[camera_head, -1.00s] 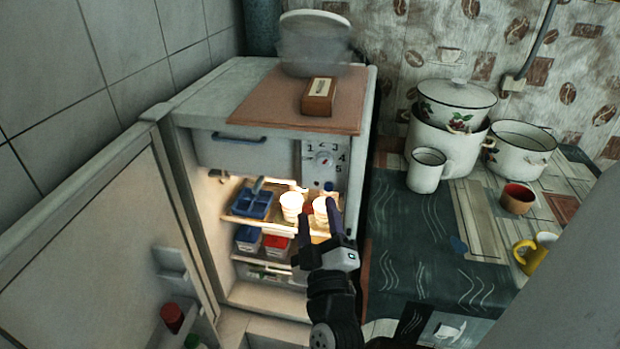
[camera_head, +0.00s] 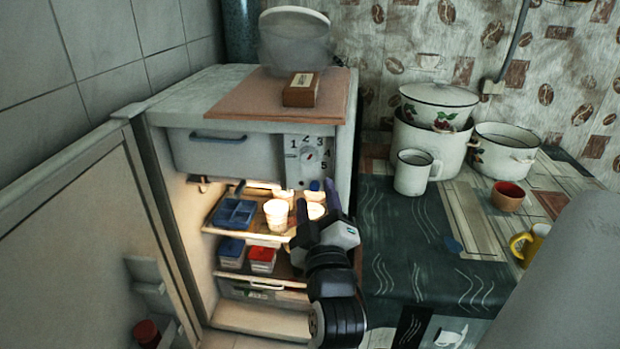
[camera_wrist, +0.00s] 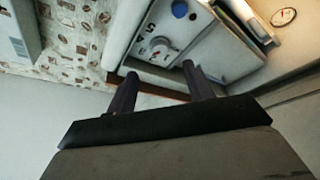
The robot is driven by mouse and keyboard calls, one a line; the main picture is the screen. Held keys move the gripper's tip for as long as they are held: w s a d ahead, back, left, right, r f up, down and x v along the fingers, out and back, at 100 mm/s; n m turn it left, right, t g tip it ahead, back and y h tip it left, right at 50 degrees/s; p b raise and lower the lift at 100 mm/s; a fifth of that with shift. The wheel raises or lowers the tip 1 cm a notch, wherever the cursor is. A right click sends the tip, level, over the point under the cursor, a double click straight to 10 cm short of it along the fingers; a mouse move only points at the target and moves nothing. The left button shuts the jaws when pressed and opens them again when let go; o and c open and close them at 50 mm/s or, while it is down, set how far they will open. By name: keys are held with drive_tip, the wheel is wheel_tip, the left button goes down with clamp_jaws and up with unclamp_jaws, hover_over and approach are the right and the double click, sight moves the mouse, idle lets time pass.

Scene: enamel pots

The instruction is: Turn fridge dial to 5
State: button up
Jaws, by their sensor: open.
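The fridge dial (camera_head: 309,154) is a round pale knob on a white panel numbered 1 to 5, at the upper right of the fridge (camera_head: 180,140). The picture is too small to tell which number it points to. My gripper (camera_head: 318,204) is open and empty, below and slightly right of the dial, in front of the fridge's right side. In the wrist view the dial (camera_wrist: 158,47) lies beyond the two spread fingertips (camera_wrist: 159,73), apart from them. A blue round knob (camera_wrist: 179,9) is beside it on the panel. The fridge door stands open at the left.
Shelves hold white cups (camera_head: 277,213), a blue tray (camera_head: 233,213) and lidded containers (camera_head: 262,259). A small box (camera_head: 300,89) lies on the fridge top. At the right, a table holds enamel pots (camera_head: 427,140), a white mug (camera_head: 412,172) and a brown cup (camera_head: 507,196).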

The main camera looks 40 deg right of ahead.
sight(309, 161)
drive_tip(key=p+x, duration=0.2)
drive_tip(key=x, duration=0.5)
drive_tip(key=shift+w+d+r+p, duration=0.1)
drive_tip(key=shift+w+r+p, duration=0.05)
drive_tip(key=shift+w+p, duration=0.15)
drive_tip(key=shift+w+d, duration=0.35)
drive_tip(key=shift+w, duration=0.1)
drive_tip(key=c, duration=1)
drive_tip(key=shift+o, duration=0.2)
